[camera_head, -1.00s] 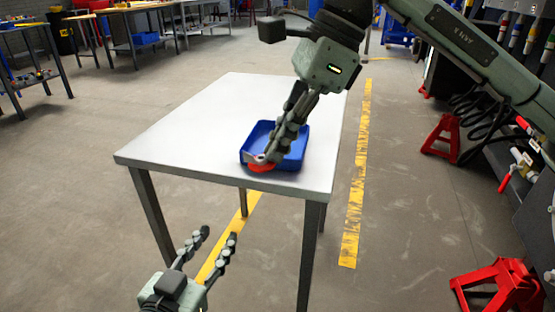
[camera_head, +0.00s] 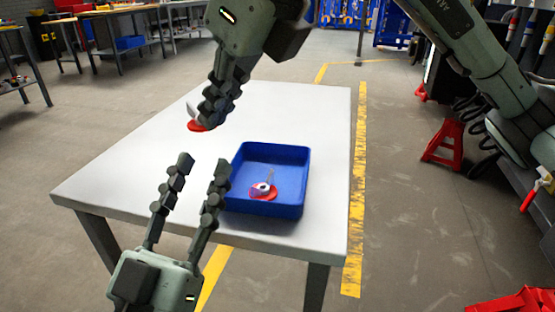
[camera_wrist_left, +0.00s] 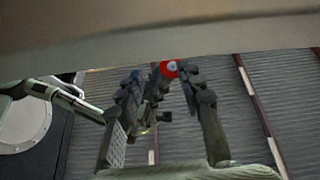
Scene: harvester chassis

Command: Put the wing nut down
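A red wing nut with a pale wing (camera_head: 194,125) is at the fingertips of my right gripper (camera_head: 207,116), low over the left part of the white table. The right fingers look shut on it; they hide part of it, and I cannot tell whether it touches the tabletop. A second red piece with a metal wing (camera_head: 264,191) lies in the blue tray (camera_head: 265,209). My left gripper (camera_head: 203,161) is open and empty at the table's front edge, left of the tray. In the left wrist view its fingers (camera_wrist_left: 165,88) are apart, with a red round piece (camera_wrist_left: 168,69) showing between them.
The white table (camera_head: 327,150) is bare apart from the tray and the grippers over it. Red stands (camera_head: 443,145) are on the floor at the right. Workbenches (camera_head: 130,12) stand far back at the left.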

